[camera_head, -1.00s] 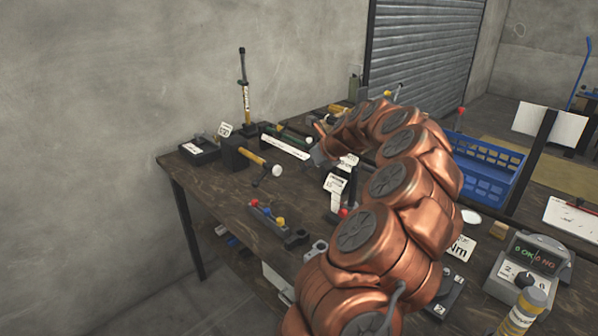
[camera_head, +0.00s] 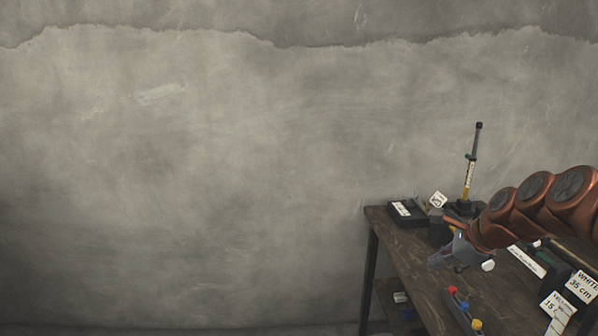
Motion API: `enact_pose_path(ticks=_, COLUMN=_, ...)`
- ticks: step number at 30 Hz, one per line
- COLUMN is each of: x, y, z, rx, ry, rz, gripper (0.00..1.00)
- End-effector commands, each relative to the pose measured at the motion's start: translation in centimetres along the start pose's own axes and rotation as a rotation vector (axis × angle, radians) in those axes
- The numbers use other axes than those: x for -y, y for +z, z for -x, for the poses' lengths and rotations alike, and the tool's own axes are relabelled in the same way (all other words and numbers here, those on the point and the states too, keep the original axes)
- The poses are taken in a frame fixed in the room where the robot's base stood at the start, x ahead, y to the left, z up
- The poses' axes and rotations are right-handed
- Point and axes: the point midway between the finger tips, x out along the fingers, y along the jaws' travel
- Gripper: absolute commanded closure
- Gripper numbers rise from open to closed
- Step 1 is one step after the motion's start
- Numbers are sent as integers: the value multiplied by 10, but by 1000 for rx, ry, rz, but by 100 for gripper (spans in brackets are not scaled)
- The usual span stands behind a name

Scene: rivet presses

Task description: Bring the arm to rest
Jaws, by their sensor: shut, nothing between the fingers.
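My copper-coloured arm (camera_head: 535,205) reaches in from the right edge over the wooden workbench (camera_head: 408,255). My gripper (camera_head: 440,260) is at its left end, grey, pointing down and to the left above the bench near its left edge. It is shut, with nothing seen between the fingers. Part of the arm runs out of view on the right, and it hides some of the bench tools behind it.
An upright tool with a black tip (camera_head: 470,165) stands at the back of the bench. A black box (camera_head: 406,212) sits at the back left corner. A bare concrete wall fills the left.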

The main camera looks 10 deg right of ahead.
Motion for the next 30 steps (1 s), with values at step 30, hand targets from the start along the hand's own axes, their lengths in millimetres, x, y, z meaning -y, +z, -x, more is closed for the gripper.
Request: enact_pose_path(ticks=30, x=-372, y=42, z=93, rx=176, ry=898, rz=1956, gripper=100)
